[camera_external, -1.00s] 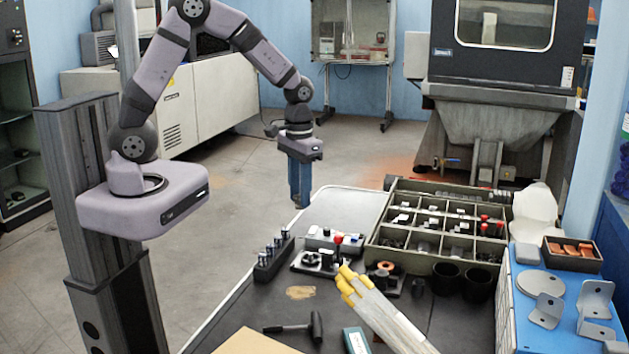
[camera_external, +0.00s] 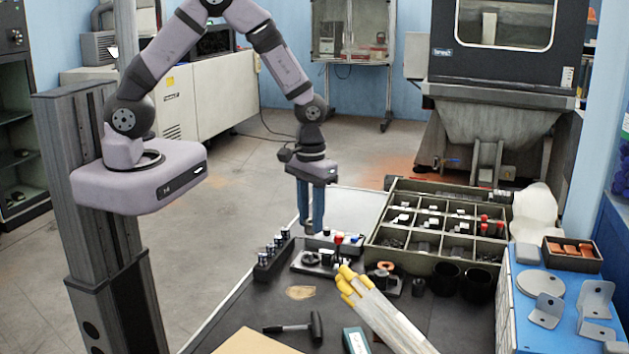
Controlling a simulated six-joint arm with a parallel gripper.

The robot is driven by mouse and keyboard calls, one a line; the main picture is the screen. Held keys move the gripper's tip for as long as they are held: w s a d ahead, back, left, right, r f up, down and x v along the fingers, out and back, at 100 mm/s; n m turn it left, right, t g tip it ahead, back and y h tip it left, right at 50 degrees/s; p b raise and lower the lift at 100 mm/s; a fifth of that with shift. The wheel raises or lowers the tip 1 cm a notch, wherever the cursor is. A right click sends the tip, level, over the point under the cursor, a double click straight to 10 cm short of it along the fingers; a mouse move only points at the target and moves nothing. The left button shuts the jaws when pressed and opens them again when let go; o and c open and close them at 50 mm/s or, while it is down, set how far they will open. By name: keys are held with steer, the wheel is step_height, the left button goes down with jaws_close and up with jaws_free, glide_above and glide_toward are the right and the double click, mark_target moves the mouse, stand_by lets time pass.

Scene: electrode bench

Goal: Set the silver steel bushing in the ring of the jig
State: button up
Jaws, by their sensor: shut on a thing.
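My gripper (camera_external: 313,226) points straight down with its long blue fingers over the back left of the bench. It is shut on a small greyish piece at the fingertips, which I take for the silver steel bushing; its shape is mostly hidden. Below it and slightly toward the camera is a dark plate with a round ring-like fixture (camera_external: 311,259), which looks like the jig. The held piece is above this plate and apart from it. A second dark fixture with an orange ring (camera_external: 385,268) stands to the right; I cannot be sure which one the task means.
A dark rack with several silver-topped pieces (camera_external: 271,258) stands left of the plate. A red-topped upright part (camera_external: 338,241) is close at its right. A compartment tray (camera_external: 440,262) fills the back right. Yellow-tipped rods (camera_external: 375,310) and a hammer (camera_external: 300,327) lie in front.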

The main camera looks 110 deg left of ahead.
steer(key=shift+f+b, duration=2.25)
steer(key=shift+f, duration=0.25)
steer(key=shift+f, duration=0.15)
steer(key=o, duration=1.2)
step_height(320, 180, up, 7)
steer(key=shift+r+b, duration=0.2)
steer(key=shift+b, duration=0.5)
